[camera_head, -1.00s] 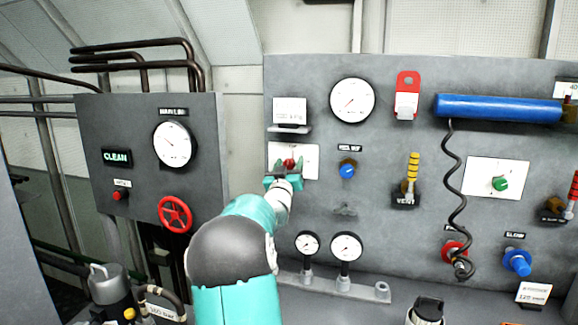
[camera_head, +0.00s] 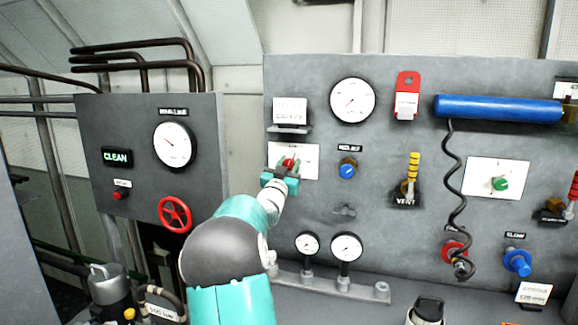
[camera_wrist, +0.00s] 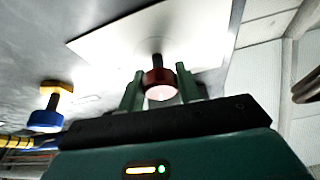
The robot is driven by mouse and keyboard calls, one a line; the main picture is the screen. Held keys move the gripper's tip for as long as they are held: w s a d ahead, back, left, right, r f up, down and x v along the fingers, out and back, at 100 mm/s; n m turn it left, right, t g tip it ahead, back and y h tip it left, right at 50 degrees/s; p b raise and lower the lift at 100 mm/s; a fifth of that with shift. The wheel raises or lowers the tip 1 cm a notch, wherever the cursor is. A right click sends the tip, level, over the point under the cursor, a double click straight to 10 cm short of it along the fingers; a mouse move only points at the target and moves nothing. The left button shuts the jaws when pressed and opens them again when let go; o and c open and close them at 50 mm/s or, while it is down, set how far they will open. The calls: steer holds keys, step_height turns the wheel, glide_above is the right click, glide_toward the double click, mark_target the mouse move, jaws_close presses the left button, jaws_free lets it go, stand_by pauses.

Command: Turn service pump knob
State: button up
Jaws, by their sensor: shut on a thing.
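A red knob (camera_head: 288,163) sits on a white plate (camera_head: 307,160) on the grey panel. My gripper (camera_head: 287,170) is at this knob, with its green fingers on either side of it. In the wrist view the red knob (camera_wrist: 160,84) stands out on a dark stem between the two fingers of my gripper (camera_wrist: 160,90), and the white plate (camera_wrist: 185,35) is behind it. The gripper is shut on the red knob. The label above the knob is too blurred to read.
A label holder (camera_head: 290,128) juts out above the plate. A red handwheel (camera_head: 174,214) is on the left panel. Gauges (camera_head: 346,247) stand below.

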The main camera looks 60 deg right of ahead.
steer(key=m+g, duration=0.1)
steer(key=m, duration=0.1)
steer(key=m+g, duration=0.1)
steer(key=m, duration=0.2)
steer(key=shift+w+g, duration=0.1)
steer(key=shift+g, duration=0.3)
steer(key=m+g+y, duration=0.1)
steer(key=m+g, duration=0.1)
steer(key=m, duration=0.3)
steer(key=m+g+y, duration=0.1)
steer(key=m, duration=0.3)
steer(key=m+y, duration=0.1)
steer(key=m, duration=0.3)
steer(key=shift+g+y, duration=0.3)
steer(key=shift+g, duration=0.1)
steer(key=shift+m, duration=0.3)
steer(key=o, duration=1)
